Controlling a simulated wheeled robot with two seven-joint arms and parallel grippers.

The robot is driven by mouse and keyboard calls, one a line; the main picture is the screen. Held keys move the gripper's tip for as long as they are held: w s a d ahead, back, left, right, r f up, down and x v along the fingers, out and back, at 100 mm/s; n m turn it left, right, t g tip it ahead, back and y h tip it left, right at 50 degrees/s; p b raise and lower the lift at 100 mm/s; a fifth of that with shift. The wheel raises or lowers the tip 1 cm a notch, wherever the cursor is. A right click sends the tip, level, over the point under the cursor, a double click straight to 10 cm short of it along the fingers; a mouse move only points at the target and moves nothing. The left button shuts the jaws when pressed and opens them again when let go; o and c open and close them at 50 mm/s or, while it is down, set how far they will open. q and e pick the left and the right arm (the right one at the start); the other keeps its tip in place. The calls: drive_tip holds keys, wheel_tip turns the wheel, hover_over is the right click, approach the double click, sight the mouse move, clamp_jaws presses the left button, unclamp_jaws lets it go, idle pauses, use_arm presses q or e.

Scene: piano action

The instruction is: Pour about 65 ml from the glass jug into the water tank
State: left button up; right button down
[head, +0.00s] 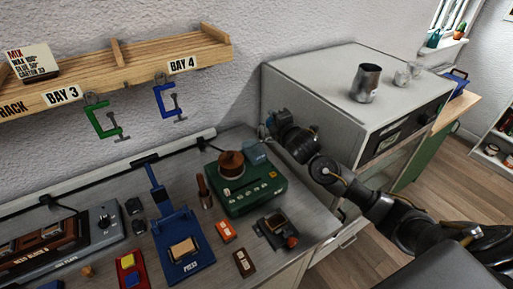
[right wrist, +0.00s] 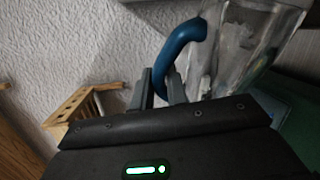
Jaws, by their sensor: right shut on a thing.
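The glass jug (right wrist: 245,45) fills the upper right of the right wrist view, clear and tilted, with a blue handle (right wrist: 181,42). My right gripper (right wrist: 162,88) is shut on that handle. In the head view my right gripper (head: 270,127) is at the wall end of the bench, beside the white cabinet, and the jug is hard to make out there. A bluish, see-through shape (head: 257,153) stands at the back of the green machine, just below the gripper; I cannot tell whether it is the water tank. The water level and any pouring stream cannot be made out. My left gripper is not in view.
The green machine (head: 262,196) carries a brown pot (head: 231,164). A blue press (head: 183,245), an orange box (head: 226,231) and a small dark device (head: 277,232) stand nearby. The white cabinet (head: 310,104) bounds the right side, with a metal pitcher (head: 367,83) on top. A wooden shelf (head: 150,64) hangs above.

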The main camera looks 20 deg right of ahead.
drive_tip(key=shift+a+b, duration=0.4)
idle(0.5)
drive_tip(key=shift+w+a+r+n+h+b, duration=0.1)
drive_tip(key=shift+a+r+n+h+b, duration=0.1)
drive_tip(key=shift+a+n+b, duration=0.35)
drive_tip(key=shift+w+a+r+n+h+b, duration=0.1)
drive_tip(key=shift+a+r+n+b, duration=0.1)
drive_tip(key=shift+a+n+b, duration=0.35)
idle(0.6)
drive_tip(key=shift+d+p, duration=0.2)
drive_tip(key=shift+p, duration=0.1)
drive_tip(key=d+p, duration=0.1)
drive_tip(key=d+m+p, duration=0.2)
drive_tip(key=shift+s+d+r+p, duration=0.1)
drive_tip(key=shift+s+d+p, duration=0.2)
drive_tip(key=shift+p, duration=0.1)
drive_tip(key=shift+d+f+m+y, duration=0.2)
drive_tip(key=shift+d+m+y, duration=0.05)
drive_tip(key=shift+m+y, duration=0.15)
drive_tip(key=shift+r, duration=0.1)
